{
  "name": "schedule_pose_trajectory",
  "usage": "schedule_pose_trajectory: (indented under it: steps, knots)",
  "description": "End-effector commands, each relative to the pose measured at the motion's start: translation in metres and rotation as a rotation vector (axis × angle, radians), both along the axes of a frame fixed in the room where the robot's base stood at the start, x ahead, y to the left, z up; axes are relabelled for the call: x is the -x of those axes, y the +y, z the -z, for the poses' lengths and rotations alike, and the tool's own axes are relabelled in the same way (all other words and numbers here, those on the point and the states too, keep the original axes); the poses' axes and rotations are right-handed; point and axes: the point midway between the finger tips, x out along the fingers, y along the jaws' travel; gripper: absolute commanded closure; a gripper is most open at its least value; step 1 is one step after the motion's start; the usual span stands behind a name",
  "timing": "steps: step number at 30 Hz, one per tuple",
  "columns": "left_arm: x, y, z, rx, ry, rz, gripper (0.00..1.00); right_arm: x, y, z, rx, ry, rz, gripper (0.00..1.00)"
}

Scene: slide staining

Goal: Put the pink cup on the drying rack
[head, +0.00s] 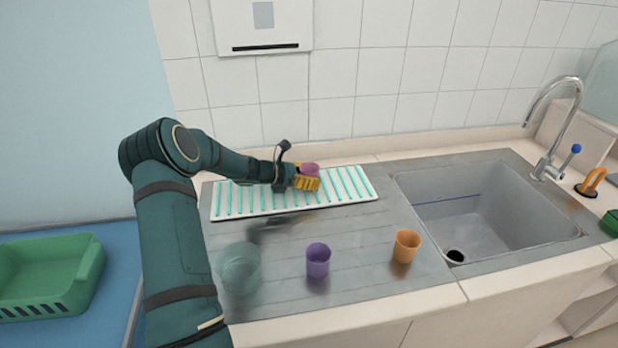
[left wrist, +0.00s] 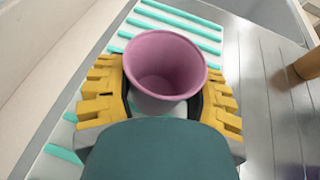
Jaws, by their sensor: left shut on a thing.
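The pink cup (head: 310,169) is over the middle of the white drying rack with green bars (head: 350,184), at the back of the metal drainboard. My left gripper (head: 307,183), with yellow fingers, is shut on the pink cup. In the left wrist view the pink cup (left wrist: 165,68) stands mouth up between the fingers (left wrist: 162,100), with the rack (left wrist: 180,22) beneath and behind it. I cannot tell whether the cup's base touches the rack. My right gripper is not in view.
A purple cup (head: 318,260), an orange cup (head: 406,246) and a clear glass (head: 239,268) stand on the drainboard (head: 360,285) in front. The sink (head: 480,220) with its tap (head: 556,120) is at the right. A green basket (head: 50,272) is at the far left. The tiled wall is close behind the rack.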

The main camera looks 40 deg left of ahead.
Motion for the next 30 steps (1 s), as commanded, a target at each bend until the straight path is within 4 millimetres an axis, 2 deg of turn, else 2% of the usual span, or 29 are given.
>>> schedule_pose_trajectory:
  steps: [7,8,9,10,22,26,30]
  knots:
    - [0.000,0.000,0.004,0.000,0.000,0.000,0.59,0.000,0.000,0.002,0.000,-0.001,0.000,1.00]
    - [0.000,0.000,0.003,0.000,0.000,0.000,0.33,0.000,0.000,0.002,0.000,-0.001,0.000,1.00]
    - [0.000,0.000,0.003,0.000,0.000,0.000,0.19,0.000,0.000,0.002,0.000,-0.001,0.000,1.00]
    - [0.000,0.000,0.003,0.000,0.000,0.000,0.11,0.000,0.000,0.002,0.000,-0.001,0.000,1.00]
    - [0.001,0.001,-0.003,0.000,0.000,-0.001,0.11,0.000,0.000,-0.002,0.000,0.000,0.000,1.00]
    - [0.016,0.009,-0.009,-0.001,0.001,-0.003,0.11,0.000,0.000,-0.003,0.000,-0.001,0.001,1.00]
    - [0.040,0.022,-0.019,-0.003,0.001,-0.005,0.11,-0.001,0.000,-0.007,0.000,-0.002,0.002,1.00]
